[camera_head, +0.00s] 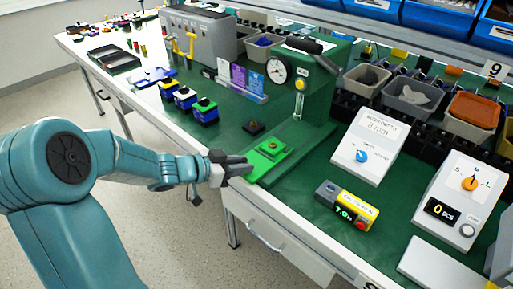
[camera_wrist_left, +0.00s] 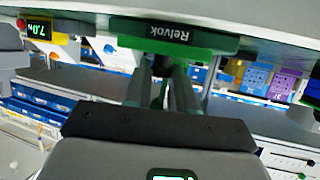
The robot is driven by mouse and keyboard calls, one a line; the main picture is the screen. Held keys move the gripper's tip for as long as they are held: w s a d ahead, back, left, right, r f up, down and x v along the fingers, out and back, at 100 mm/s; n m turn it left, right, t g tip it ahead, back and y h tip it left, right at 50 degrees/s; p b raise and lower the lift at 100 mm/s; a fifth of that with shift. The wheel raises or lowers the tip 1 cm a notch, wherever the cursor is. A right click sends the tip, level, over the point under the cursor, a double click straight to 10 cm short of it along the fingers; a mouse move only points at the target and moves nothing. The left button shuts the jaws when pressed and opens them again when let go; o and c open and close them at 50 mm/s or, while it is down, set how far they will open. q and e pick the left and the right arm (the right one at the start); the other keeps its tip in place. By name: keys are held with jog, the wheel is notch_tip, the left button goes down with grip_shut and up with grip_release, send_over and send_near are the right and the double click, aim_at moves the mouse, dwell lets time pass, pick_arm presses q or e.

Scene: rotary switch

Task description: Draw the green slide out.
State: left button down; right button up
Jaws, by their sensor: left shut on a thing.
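My left gripper (camera_head: 245,166) comes in from the left at the table's front edge and is shut on the near end of the slide. In the left wrist view, which is upside down, the two fingers (camera_wrist_left: 163,88) reach to the green front labelled "Relvok" (camera_wrist_left: 175,36), with a green strip between them. The exact grip is partly hidden by the fingers. My right gripper is not in view.
A grey-yellow counter box (camera_head: 346,204) and a white panel with a blue knob (camera_head: 365,148) stand right of the press. Several small blue-based blocks (camera_head: 205,110) stand to its left. Floor is open in front of the table.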

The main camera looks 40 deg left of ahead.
pick_arm(q)
jog(key=shift+s+f, duration=0.15)
jog(key=shift+s, duration=0.3)
jog(key=c, duration=0.9)
grip_release()
jog(key=shift+s, duration=0.15)
jog(key=shift+c, duration=0.2)
jog(key=p+v, duration=0.4)
jog(key=v, duration=1.2)
jog(key=shift+s+a, duration=0.2)
